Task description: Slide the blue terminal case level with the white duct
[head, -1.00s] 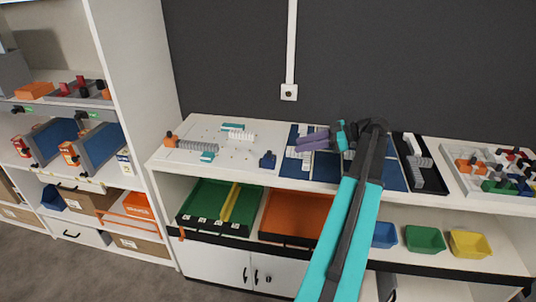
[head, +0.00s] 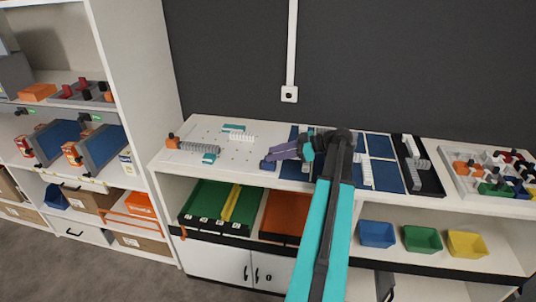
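The blue terminal case (head: 267,165) is a small dark blue block at the right part of the white board, near its front edge. The white duct (head: 241,136) is a short, slotted white piece farther back and to the left on the same board. My gripper (head: 271,156), with purple fingers, points left and reaches down to the case from the right. Its tips are right at the case and partly overlap it in view. Whether they touch it, and how far they are parted, is too small to tell.
The white board (head: 215,130) also bears a grey slotted duct (head: 200,147) with an orange end piece and teal pieces (head: 209,158). A blue panelled board (head: 382,147) lies to the right, under my arm. The dark wall (head: 400,60) rises behind the counter.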

